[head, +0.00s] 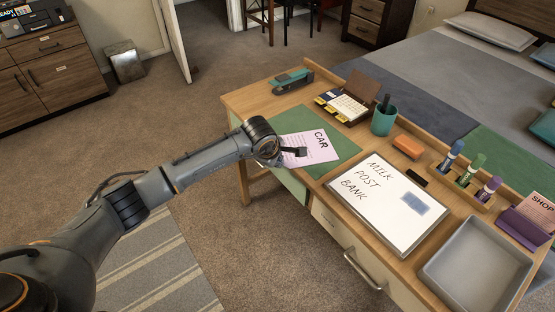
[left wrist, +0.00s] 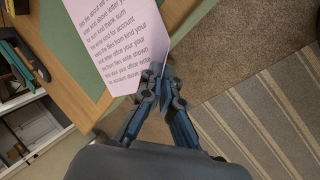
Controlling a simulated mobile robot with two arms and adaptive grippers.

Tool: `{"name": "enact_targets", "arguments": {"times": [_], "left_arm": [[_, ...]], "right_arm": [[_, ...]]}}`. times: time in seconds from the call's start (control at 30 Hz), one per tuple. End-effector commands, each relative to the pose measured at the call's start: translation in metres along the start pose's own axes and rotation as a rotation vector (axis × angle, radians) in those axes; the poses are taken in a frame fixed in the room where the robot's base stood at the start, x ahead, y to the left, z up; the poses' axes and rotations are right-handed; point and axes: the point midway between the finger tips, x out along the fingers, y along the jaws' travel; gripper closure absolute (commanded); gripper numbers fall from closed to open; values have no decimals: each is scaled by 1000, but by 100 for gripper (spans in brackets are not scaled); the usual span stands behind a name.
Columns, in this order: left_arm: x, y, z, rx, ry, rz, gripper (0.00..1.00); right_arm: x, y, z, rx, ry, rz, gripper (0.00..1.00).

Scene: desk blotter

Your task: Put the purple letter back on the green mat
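The pale purple letter (head: 312,145), headed "CAR", is over the green mat (head: 341,147) at the left part of the desk. My left gripper (head: 298,153) is at the letter's near edge. In the left wrist view the fingertips (left wrist: 160,72) come together on a lower corner of the letter (left wrist: 118,40), shut on it. Green mat (left wrist: 85,45) shows beside and beyond the sheet there. I cannot tell whether the letter touches the mat or hangs just above it. My right gripper is not in view.
A whiteboard (head: 388,208) lies right of the mat. An orange block (head: 408,146), a marker holder (head: 465,188) and an empty grey tray (head: 478,265) are farther right.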

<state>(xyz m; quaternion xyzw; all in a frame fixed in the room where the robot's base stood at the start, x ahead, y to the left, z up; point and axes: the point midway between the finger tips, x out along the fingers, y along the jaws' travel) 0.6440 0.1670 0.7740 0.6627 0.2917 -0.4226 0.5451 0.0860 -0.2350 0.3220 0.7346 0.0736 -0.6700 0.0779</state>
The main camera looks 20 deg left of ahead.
Motion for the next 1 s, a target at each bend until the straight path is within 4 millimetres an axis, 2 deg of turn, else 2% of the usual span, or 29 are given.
{"name": "enact_targets", "arguments": {"times": [0.2,0.33,0.77,0.87,1.0], "left_arm": [[3,-2,0,0,0,0,100],[2,-1,0,0,0,-1,72],[-5,1,-1,0,1,1,72],[-19,1,0,2,-1,3,72],[-47,1,-1,2,1,4,72]], "right_arm": [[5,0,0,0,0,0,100],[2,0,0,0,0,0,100],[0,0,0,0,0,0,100],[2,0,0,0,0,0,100],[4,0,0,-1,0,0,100]]}}
